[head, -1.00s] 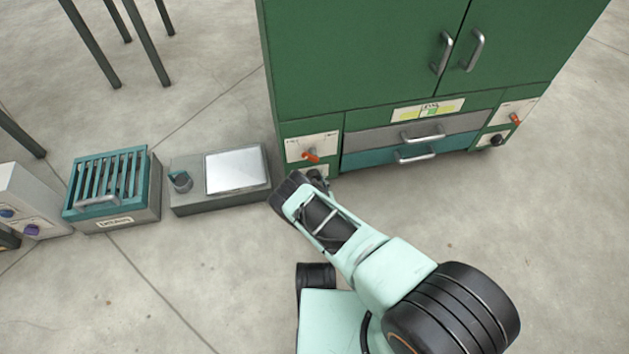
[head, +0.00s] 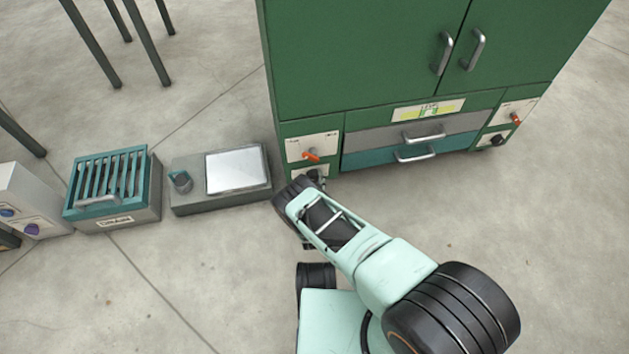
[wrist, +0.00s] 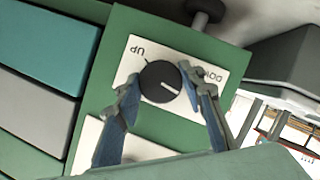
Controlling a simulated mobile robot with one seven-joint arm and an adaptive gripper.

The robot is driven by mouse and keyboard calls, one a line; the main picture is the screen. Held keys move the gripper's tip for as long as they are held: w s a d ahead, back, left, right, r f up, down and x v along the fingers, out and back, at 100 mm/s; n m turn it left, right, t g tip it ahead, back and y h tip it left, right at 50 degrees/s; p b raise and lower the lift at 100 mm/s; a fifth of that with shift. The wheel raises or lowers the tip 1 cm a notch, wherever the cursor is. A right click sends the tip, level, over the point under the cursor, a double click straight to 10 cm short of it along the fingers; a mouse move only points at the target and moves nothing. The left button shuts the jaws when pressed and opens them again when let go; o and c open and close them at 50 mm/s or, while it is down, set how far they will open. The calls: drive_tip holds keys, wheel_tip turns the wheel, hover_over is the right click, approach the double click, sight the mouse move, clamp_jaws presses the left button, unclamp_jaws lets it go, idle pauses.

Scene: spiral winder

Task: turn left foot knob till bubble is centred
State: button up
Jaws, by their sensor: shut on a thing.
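In the head view my gripper (head: 300,188) is at the cabinet's lower left corner and hides most of the knob. The bubble level (head: 428,110) is a yellow-green strip on the cabinet front above the drawers. Its bubble is too small to place exactly.
The green cabinet (head: 350,60) has a grey drawer and a teal drawer (head: 380,157) low down. An orange lever (head: 311,155) sits just above my gripper. A grey box with a silver plate (head: 236,172) and a teal slatted crate (head: 112,212) stand on the floor to the left.

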drive_tip(key=shift+w, duration=0.1)
idle(0.5)
drive_tip(key=o, duration=1.2)
drive_tip(key=shift+c, duration=0.2)
drive_tip(key=shift+r, duration=5.05)
